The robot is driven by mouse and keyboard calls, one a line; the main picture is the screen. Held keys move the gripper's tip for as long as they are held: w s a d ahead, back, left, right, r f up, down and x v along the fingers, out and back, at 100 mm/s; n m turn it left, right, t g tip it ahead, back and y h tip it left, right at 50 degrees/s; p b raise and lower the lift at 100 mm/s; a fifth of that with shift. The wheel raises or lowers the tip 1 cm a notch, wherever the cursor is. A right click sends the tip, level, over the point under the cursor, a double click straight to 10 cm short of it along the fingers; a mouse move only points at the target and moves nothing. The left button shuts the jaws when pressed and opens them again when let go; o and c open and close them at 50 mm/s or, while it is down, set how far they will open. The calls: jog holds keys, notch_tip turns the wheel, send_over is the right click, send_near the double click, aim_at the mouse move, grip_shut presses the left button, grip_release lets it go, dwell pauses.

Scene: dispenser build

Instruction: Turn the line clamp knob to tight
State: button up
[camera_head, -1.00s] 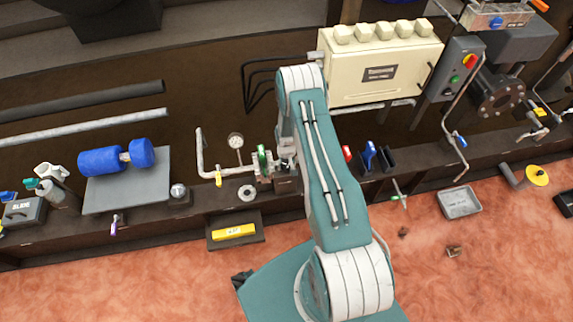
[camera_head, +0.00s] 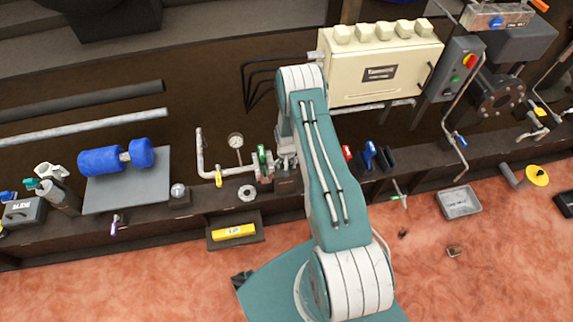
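My teal and white arm reaches over the dark bench. My gripper (camera_head: 287,165) is at the bench edge, small and partly hidden by the arm's links. I cannot tell whether its fingers are apart or closed on something. Just left of it, close by, is a pipe fitting with a green upright handle (camera_head: 263,155). A grey pipe (camera_head: 203,155) with a yellow handle (camera_head: 218,176) runs to this fitting. I cannot pick out the line clamp knob for sure; it may be among these parts or behind the arm. Its setting cannot be read.
A round gauge (camera_head: 236,141) stands behind the pipe. A blue motor (camera_head: 100,161) sits on a grey plate at left. A cream cabinet (camera_head: 380,70) and a grey switch box (camera_head: 458,72) stand behind. Red and blue handles (camera_head: 369,153) are right of the arm.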

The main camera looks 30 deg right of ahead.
jog(key=shift+w, duration=0.15)
jog(key=o, duration=1.1)
jog(key=shift+o, duration=0.2)
jog(key=shift+r, duration=0.1)
notch_tip(320, 180, up, 12)
